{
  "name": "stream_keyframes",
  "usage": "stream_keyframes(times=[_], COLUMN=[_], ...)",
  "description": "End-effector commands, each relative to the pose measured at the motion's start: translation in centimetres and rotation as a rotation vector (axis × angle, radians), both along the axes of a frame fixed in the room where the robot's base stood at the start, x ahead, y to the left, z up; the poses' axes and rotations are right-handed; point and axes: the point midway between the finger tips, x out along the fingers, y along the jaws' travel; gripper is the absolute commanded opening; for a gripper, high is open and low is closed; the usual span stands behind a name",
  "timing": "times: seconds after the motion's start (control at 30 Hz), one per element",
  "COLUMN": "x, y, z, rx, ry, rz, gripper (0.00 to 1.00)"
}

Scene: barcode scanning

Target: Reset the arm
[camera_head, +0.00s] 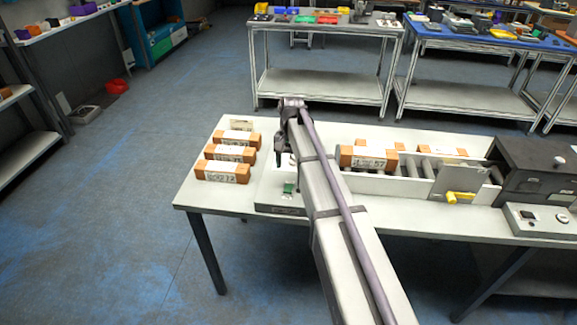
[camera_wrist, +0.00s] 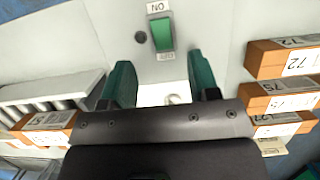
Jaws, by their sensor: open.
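My arm (camera_head: 325,190) reaches over the white table from the front. In the wrist view my gripper (camera_wrist: 163,80) is open, its two green fingers apart with nothing between them. It is above a scanner plate with a green switch (camera_wrist: 162,34) labelled ON. In the head view the green switch (camera_head: 289,188) shows at the left of the arm. My gripper also shows in the head view (camera_head: 281,168), small and dark over the plate.
Several orange boxes with white labels (camera_head: 222,172) stand at the table's left. Another labelled box (camera_head: 366,158) sits by the roller conveyor (camera_head: 420,168) on the right. A dark machine (camera_head: 535,170) and a yellow-handled part (camera_head: 459,197) are further right.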

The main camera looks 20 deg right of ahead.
Motion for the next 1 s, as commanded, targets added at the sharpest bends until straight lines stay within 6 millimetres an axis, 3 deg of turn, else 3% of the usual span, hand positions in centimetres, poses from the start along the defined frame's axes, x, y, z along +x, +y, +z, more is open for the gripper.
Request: stream_keyframes(times=[0.03,0.1,0.5,0.57,0.7,0.8,0.9,1.0], x=[0.4,0.6,0.8,-2.1,-12.1,-18.5,-22.2,-22.7], y=[-0.1,-0.3,-0.4,-0.2,2.7,4.8,6.1,7.1], z=[2.0,2.6,2.2,2.0,1.7,1.6,1.6,1.6], rx=[0.0,0.0,0.005,-0.003,-0.037,-0.062,-0.073,-0.069], ry=[0.0,0.0,-0.031,-0.085,-0.21,-0.273,-0.291,-0.29], rz=[0.0,0.0,0.046,0.105,0.286,0.391,0.436,0.456], gripper=[0.55,0.55,0.55,0.55,0.55,0.55,0.55,0.55])
